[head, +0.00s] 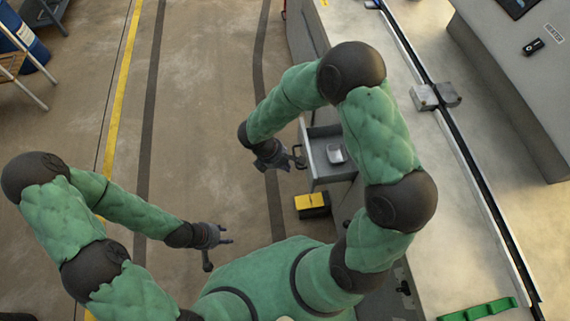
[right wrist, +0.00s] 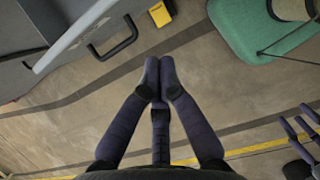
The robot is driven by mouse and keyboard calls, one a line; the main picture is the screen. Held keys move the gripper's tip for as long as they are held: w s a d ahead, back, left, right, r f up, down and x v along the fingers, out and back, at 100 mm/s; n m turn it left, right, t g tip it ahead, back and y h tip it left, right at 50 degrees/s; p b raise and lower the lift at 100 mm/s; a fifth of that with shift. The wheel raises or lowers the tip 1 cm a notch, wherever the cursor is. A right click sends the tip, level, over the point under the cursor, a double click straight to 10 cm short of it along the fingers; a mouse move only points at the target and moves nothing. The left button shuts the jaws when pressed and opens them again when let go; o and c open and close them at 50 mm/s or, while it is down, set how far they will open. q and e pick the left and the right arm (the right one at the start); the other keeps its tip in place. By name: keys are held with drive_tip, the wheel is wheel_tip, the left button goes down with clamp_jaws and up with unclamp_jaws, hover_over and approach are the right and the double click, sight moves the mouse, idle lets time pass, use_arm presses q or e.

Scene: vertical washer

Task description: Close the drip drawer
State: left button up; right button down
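The drip drawer (head: 318,172) is a grey open-topped tray pulled out from the side of the long bench. A small pale object lies inside it. Its dark handle (head: 299,157) faces left, and the drawer front (right wrist: 80,33) and handle (right wrist: 117,40) show at the upper left of the right wrist view. My right gripper (head: 283,162) is just left of the handle. Its fingers (right wrist: 159,72) are together with nothing between them, apart from the handle in the wrist view. My left gripper (head: 222,252) is low over the floor, fingers spread and empty.
A yellow and black box (head: 312,204) stands on the floor just below the drawer. The bench (head: 480,230) runs along the right with a dark rail. A blue barrel (head: 22,42) is at the far upper left. The floor left of the drawer is clear.

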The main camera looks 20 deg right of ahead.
drive_tip(key=s+d+f+b, duration=0.1)
drive_tip(key=d+f+b, duration=0.2)
drive_tip(key=d+f, duration=0.2)
drive_tip(key=shift+s+d+f, duration=0.2)
drive_tip(key=shift+d+f, duration=0.05)
drive_tip(key=shift+d, duration=0.25)
drive_tip(key=s+d, duration=0.2)
drive_tip(key=d, duration=1)
drive_tip(key=shift+s, duration=0.4)
